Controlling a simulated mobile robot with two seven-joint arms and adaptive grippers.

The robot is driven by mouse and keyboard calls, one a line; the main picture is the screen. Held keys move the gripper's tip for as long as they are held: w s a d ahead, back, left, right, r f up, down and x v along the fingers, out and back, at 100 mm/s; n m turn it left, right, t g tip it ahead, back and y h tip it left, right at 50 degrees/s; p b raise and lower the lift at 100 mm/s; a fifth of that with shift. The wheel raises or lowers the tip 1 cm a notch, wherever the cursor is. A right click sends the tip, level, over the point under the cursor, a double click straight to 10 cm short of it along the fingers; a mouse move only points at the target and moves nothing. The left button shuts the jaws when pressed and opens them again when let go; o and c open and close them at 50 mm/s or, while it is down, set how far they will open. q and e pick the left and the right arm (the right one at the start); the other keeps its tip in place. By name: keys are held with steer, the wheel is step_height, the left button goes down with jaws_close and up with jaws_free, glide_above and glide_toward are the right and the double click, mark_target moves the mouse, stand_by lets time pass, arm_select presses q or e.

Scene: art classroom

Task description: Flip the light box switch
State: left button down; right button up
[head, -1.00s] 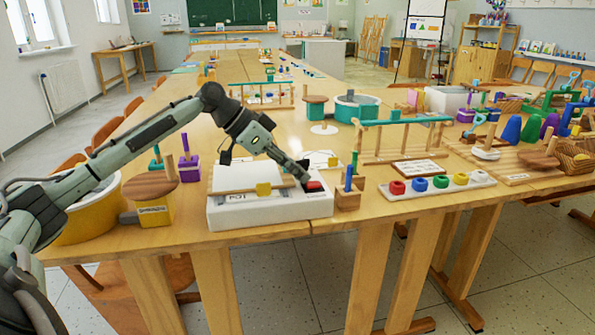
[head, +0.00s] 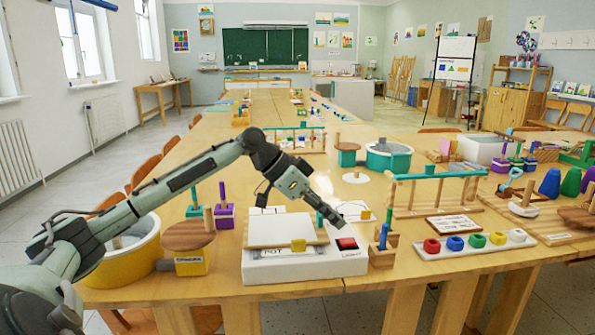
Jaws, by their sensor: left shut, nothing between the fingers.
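The light box (head: 305,266) is a low white box near the front edge of the table, with "POT" and "LIGHT" lettered on it. Its red switch (head: 346,243) sits in a dark surround at the box's right end and shows clearly. My left gripper (head: 335,219) is shut and empty, its tips just above and behind the switch, apparently apart from it. My right gripper is not in view.
A wooden block with a blue peg (head: 383,237) stands close to the right. A yellow tub (head: 139,256) and a wooden-topped stand (head: 188,237) are left.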

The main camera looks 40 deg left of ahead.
arm_select(q)
steer(key=shift+s+a+r+p, duration=0.1)
steer(key=shift+a+r+p, duration=0.15)
steer(key=shift+r, duration=0.25)
steer(key=shift+a+r+p, duration=0.15)
steer(key=shift+r+p, duration=0.2)
steer(key=shift+r, duration=0.1)
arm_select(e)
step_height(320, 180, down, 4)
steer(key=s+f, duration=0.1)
arm_select(q)
steer(key=b+v, duration=0.1)
steer(key=v, duration=0.8)
steer(key=shift+a+b, duration=0.25)
steer(key=shift+b, duration=0.05)
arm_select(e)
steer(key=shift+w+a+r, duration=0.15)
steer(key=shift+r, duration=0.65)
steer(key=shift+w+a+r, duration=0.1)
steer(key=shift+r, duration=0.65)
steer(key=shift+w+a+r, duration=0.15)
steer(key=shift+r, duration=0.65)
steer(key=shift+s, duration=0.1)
